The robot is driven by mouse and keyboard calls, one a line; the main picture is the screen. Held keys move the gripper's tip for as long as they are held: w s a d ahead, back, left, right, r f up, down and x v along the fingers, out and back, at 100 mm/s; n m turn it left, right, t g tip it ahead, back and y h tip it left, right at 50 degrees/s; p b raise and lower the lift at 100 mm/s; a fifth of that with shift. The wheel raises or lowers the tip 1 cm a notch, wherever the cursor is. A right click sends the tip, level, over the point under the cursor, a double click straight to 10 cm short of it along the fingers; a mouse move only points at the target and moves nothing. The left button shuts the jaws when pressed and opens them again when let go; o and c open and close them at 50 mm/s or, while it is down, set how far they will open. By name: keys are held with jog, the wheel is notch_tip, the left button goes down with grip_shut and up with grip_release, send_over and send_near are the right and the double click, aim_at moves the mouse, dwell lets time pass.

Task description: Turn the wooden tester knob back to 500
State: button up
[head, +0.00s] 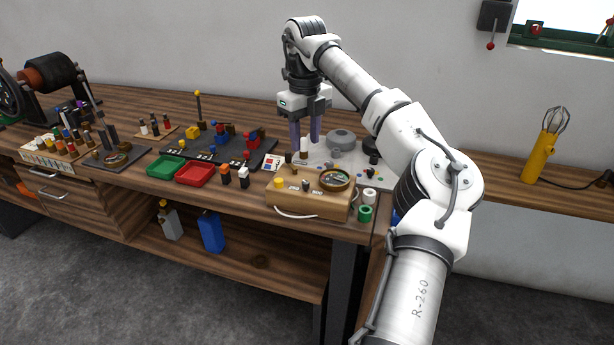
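The wooden tester (312,204) is a light wooden box near the front edge of the bench. It has a round dial (334,180) at its right, a yellow part (280,183) at its left and a small dark knob (306,186) between them. The knob's setting is too small to read. My gripper (305,142) points down behind the tester, over the pale board. Its two bluish fingers are apart. A small white-topped part stands by the fingertips; I cannot tell whether they touch it.
A green tray (165,168) and a red tray (196,174) lie left of the tester. Small orange and white-topped parts stand close to its left, and green and white rolls (366,204) to its right. A grey round part (341,139) sits behind it.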

aim_at(305, 182)
notch_tip(305, 182, down, 11)
jog(key=shift+f+p, duration=0.2)
jog(key=shift+p, duration=0.85)
jog(key=shift+c, duration=0.5)
grip_shut()
